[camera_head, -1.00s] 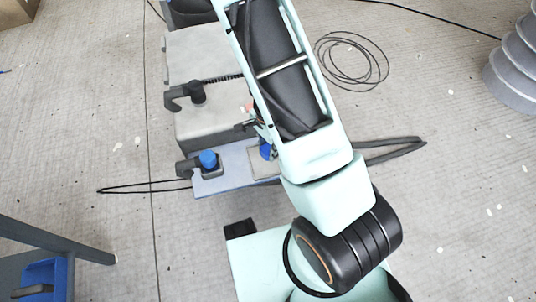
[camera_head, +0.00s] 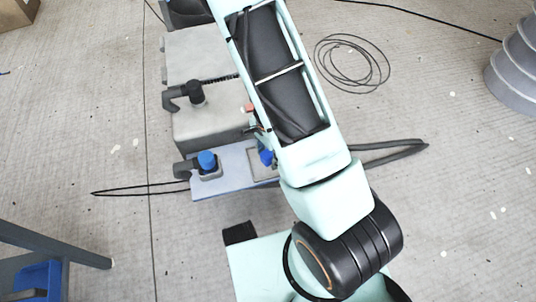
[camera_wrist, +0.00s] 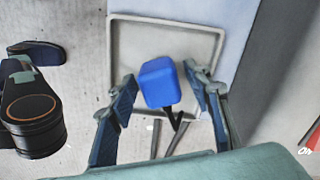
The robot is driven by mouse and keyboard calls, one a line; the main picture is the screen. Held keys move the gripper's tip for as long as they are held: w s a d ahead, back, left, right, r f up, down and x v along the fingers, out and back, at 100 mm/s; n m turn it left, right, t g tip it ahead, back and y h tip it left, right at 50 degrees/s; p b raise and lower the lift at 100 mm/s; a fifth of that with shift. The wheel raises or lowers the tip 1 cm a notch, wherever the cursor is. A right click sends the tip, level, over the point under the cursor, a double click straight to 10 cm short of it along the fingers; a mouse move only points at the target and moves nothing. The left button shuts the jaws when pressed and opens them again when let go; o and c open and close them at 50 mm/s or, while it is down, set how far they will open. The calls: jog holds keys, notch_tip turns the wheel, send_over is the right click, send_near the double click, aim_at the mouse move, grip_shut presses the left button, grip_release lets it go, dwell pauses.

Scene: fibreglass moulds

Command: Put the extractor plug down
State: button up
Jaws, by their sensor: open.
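The blue extractor plug (camera_wrist: 160,82) with its dark cable end is over a shallow grey tray (camera_wrist: 122,24) in the wrist view. My gripper (camera_wrist: 158,78) is open, with one finger on each side of the plug; narrow gaps show beside it. Whether the plug's underside touches the tray floor is hard to tell. In the head view, part of the blue plug (camera_head: 266,157) and the tray (camera_head: 256,166) show at the right of a pale blue-grey panel (camera_head: 236,180). My arm hides most of my gripper there.
Another blue-topped plug or fitting (camera_head: 207,160) sits on the panel's left part. Grey blocks with a black fitting (camera_head: 194,92) stand behind it. Dark cables (camera_head: 390,150) run along the floor, with a coil (camera_head: 350,62) at upper right. A blue-grey frame (camera_head: 60,245) is at lower left.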

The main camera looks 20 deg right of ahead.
aim_at(268, 153)
jog(key=shift+r, duration=0.1)
notch_tip(268, 153, up, 12)
jog(key=p, duration=0.6)
jog(key=shift+p, duration=0.4)
